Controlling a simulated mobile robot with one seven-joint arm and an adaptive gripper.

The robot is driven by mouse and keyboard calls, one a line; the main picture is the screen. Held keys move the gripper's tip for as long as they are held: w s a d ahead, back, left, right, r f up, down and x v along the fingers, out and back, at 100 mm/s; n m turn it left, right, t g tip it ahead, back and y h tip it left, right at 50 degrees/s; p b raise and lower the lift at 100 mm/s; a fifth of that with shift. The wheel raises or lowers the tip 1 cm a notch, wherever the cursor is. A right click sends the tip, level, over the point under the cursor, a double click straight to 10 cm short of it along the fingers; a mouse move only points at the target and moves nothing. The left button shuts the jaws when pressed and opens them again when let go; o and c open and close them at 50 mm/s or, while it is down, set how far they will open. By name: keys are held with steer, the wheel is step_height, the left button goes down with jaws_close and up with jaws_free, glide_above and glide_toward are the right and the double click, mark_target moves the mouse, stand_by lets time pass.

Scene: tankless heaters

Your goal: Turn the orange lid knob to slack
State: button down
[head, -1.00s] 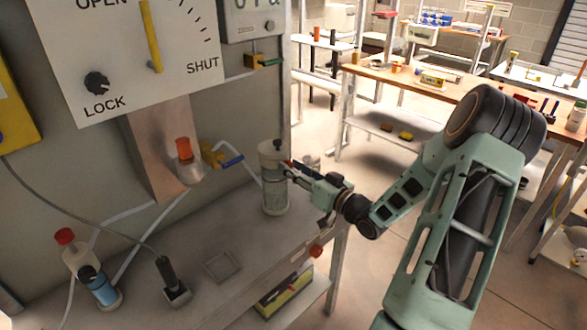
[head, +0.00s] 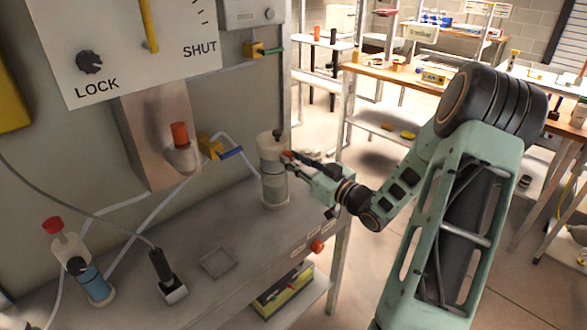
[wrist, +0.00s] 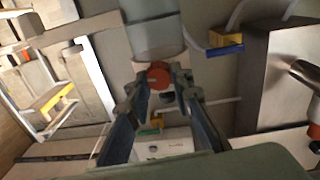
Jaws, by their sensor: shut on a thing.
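An orange-red knob (wrist: 158,75) sits between my fingertips in the wrist view, at the near end of a pale clear-walled canister (wrist: 155,30). In the head view the canister (head: 273,185) stands upright on the grey bench, with a dark small knob on its top. My gripper (head: 290,160) reaches it from the right, near the top, and is shut on the orange knob; it also shows in the wrist view (wrist: 158,88). A bit of orange shows at the fingertips in the head view. Any mark of the knob's setting is hidden.
Another orange cap (head: 180,133) is on a wall fitting, beside a yellow valve (head: 210,146) with a blue handle. A red-capped bottle (head: 88,280) and a black-handled tool (head: 163,270) stand at left. An orange button (head: 318,246) is on the bench front. Bench middle is mostly clear.

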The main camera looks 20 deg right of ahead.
steer(key=shift+f+n+y+b, duration=0.15)
steer(key=shift+n+y+b, duration=0.1)
steer(key=shift+n+b, duration=5.25)
steer(key=shift+f+n+y+b, duration=0.2)
steer(key=shift+n+b, duration=3.5)
steer(key=shift+b, duration=3.5)
steer(key=shift+r, duration=0.1)
steer(key=c, duration=1.7)
jaws_free()
steer(key=shift+s, duration=0.15)
steer(key=v, duration=1.1)
steer(key=shift+s+d+r, duration=0.1)
steer(key=shift+s+d, duration=0.05)
steer(key=shift+s, duration=0.25)
